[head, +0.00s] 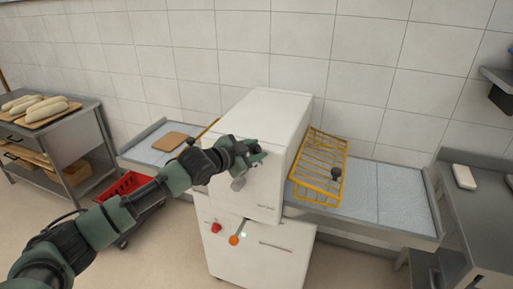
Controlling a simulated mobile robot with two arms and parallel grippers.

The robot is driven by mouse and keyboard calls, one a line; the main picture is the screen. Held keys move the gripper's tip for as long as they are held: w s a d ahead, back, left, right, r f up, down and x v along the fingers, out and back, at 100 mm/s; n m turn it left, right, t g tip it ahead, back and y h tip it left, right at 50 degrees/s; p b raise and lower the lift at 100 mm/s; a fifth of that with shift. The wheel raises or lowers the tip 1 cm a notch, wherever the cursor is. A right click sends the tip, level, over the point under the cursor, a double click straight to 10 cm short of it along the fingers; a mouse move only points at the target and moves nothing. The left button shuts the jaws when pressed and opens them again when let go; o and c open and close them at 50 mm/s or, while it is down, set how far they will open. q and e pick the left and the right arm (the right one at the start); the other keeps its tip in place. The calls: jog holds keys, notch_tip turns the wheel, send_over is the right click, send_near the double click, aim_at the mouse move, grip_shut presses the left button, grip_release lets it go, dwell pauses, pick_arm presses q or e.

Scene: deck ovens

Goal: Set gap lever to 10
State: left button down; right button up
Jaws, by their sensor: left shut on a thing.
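The white housing (245,188) of the machine stands in the middle of the head view, between two belt tables. My left gripper (256,155) is at the upper front of this housing, shut on what appears to be the gap lever. The gripper hides most of the lever, and its scale and setting cannot be read. My right gripper is not in view.
Below are a red button (215,227) and an orange knob (233,240). A bread rack (75,148) and red crate (120,190) stand left; a steel counter (480,215) stands right.

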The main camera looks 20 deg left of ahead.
pick_arm(q)
jog(key=shift+d, duration=0.1)
jog(key=c, duration=1.2)
grip_release()
jog(key=shift+o, duration=1.2)
